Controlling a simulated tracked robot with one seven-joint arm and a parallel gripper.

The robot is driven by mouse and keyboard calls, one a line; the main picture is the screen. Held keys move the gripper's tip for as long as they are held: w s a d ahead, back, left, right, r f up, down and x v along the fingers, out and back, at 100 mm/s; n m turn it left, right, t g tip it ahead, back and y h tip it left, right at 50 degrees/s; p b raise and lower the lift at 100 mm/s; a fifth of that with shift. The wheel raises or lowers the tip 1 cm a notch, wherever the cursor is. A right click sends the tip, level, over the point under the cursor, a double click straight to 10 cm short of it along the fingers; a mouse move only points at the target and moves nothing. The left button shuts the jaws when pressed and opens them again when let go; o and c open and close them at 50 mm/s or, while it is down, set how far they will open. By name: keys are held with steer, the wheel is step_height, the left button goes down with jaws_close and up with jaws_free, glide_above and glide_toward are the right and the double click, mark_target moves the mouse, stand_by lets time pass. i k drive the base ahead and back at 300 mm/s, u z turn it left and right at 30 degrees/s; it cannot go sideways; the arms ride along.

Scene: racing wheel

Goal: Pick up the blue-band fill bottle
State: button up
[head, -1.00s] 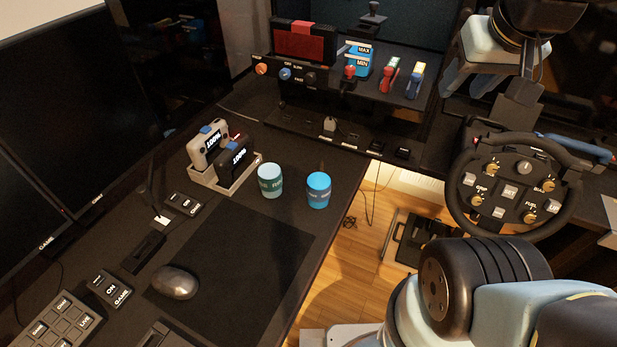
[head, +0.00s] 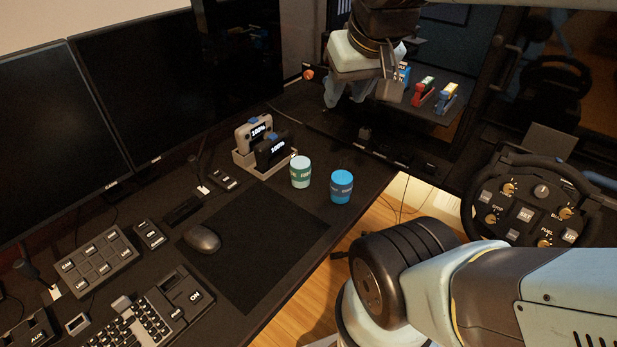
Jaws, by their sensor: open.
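A blue bottle (head: 341,187) with a darker blue lettered band stands upright near the right edge of the black desk. It matches the blue-band fill bottle. To its left stands a similar pale bottle (head: 300,172) with a green band. My gripper (head: 363,94) is at the top of the head view, pointing down, open and empty. It appears above and behind the two bottles, clear of both. It hides part of the back console and most of a blue container (head: 403,72).
A charger tray (head: 256,166) with two battery packs stands left of the bottles. A mouse (head: 202,239), a mat (head: 262,255) and button boxes (head: 97,262) lie nearer. A steering wheel (head: 527,200) is at right. Red (head: 423,92) and blue (head: 447,97) tools stand at back.

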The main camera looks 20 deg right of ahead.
mark_target(341, 180)
steer(key=u, duration=0.8)
steer(key=k, duration=1.3)
steer(key=u, duration=0.2)
steer(key=i, duration=0.9)
steer(key=z, duration=0.15)
